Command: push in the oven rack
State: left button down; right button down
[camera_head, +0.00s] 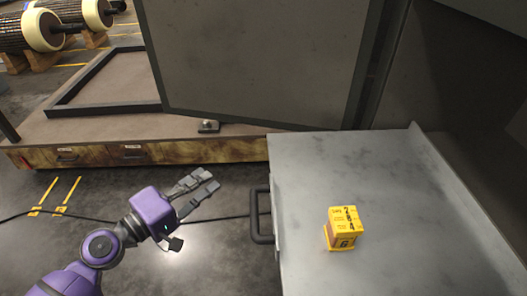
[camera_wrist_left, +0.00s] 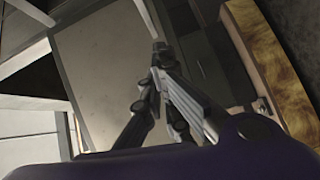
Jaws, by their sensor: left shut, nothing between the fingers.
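The oven rack (camera_head: 400,190) appears as a wide grey metal tray surface at the lower right of the head view. A dark bar handle (camera_head: 258,217) is fixed on its left edge. My left gripper (camera_head: 207,182) is to the left of the handle, with a gap between them, and touches nothing. Its fingers are shut and empty. They also show in the wrist view (camera_wrist_left: 161,52), pointing away from the camera. My right gripper is not in view.
A yellow box (camera_head: 344,229) with black print sits on the rack. A large grey panel (camera_head: 255,60) stands behind. A low bench with wooden drawers (camera_head: 100,156) lies behind my gripper. Rollers (camera_head: 45,30) are at the top left.

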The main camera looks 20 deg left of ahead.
pick_arm(q)
jog(key=w+d+n+p, duration=0.1)
jog(key=w+d+p, duration=0.4)
jog(key=w+d, duration=0.3)
jog(key=shift+w+d+r+n, duration=0.35)
jog(key=shift+w+r, duration=0.1)
jog(key=shift+w, duration=0.45)
jog(key=shift+w+d, duration=0.1)
